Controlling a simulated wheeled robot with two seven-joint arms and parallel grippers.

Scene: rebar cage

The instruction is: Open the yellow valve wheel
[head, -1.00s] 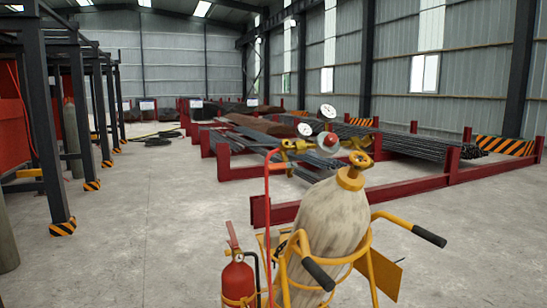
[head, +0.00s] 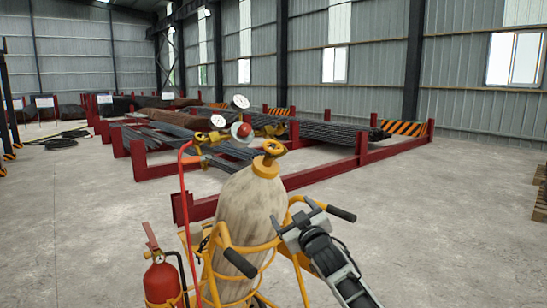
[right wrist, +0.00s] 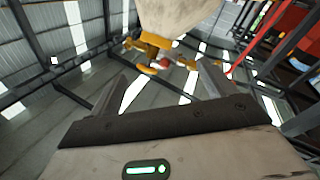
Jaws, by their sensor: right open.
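The yellow valve wheel (head: 273,148) sits on top of a worn beige gas cylinder (head: 246,205), which stands in a yellow cart. A brass regulator with a red part (head: 241,131) and white gauges is beside the wheel, to its left. My right gripper (head: 297,214) is open and empty, below and to the right of the wheel, apart from it, near the cart's handles. In the right wrist view, the open jaws (right wrist: 165,88) show with the cylinder (right wrist: 170,15) and blurred yellow fittings beyond them, upside down. My left gripper is not in view.
A red fire extinguisher (head: 163,280) hangs at the cart's left. A red hose (head: 184,205) runs down from the regulator. The cart's black-gripped handle (head: 341,213) sticks out near my right gripper. Red racks (head: 330,165) with bars stand behind. The floor at right is mostly clear.

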